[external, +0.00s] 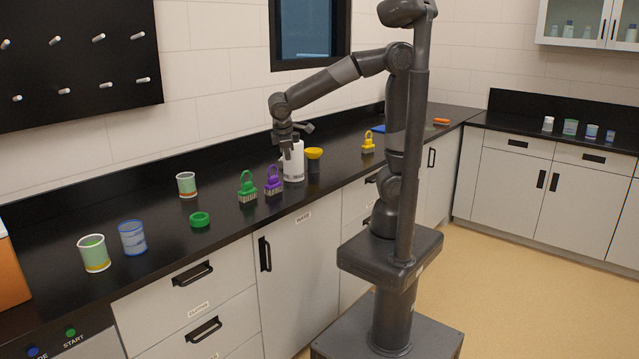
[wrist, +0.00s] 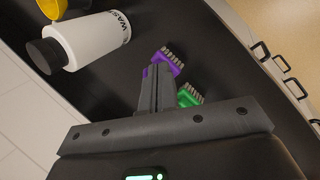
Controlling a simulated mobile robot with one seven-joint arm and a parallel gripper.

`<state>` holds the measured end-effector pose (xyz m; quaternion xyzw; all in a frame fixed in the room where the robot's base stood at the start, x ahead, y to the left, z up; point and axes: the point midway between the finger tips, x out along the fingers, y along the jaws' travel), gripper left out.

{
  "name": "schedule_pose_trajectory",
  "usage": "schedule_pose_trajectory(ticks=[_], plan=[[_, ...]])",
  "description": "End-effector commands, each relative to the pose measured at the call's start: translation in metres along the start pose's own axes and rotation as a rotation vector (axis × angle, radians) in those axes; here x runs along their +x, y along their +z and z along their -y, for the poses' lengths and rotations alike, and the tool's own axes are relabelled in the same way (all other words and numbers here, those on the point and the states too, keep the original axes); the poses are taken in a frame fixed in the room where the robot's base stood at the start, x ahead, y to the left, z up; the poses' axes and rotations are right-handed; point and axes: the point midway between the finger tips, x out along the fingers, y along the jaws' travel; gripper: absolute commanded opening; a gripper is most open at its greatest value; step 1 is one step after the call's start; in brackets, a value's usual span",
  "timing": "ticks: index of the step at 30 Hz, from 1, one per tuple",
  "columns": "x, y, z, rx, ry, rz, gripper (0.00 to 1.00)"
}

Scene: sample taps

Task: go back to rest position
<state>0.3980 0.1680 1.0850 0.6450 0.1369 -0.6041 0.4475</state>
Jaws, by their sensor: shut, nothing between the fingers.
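My gripper (wrist: 155,72) is shut and empty. It points down over the black counter. In the external view my gripper (external: 288,152) hangs at the left of the white bottle (external: 294,163), partly in front of it; I cannot tell whether they touch there. In the wrist view the bottle (wrist: 88,42), with a dark cap and printed lettering, is apart from the fingers at the upper left. The purple brush (external: 273,182) and green brush (external: 248,188) stand on the counter just left of the bottle. Behind the fingers show the purple brush (wrist: 168,62) and green brush (wrist: 188,95), both partly hidden.
A yellow-topped dark object (external: 314,155) stands right of the bottle. A yellow brush (external: 368,143) is farther right. A green ring (external: 200,220) and several cups, including a blue-marked one (external: 132,238), stand at left. A pegboard (external: 78,50) hangs on the wall.

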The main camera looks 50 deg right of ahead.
Motion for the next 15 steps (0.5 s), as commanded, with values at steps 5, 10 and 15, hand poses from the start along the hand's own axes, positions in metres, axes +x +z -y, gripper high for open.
schedule_pose_trajectory(ticks=[5,10,15], plan=[[0.002,0.059,-0.027,0.228,-0.096,-0.072,0.0],[0.003,0.109,-0.037,0.441,-0.165,-0.152,0.0],[0.003,0.151,-0.039,0.654,-0.21,-0.243,0.0]])
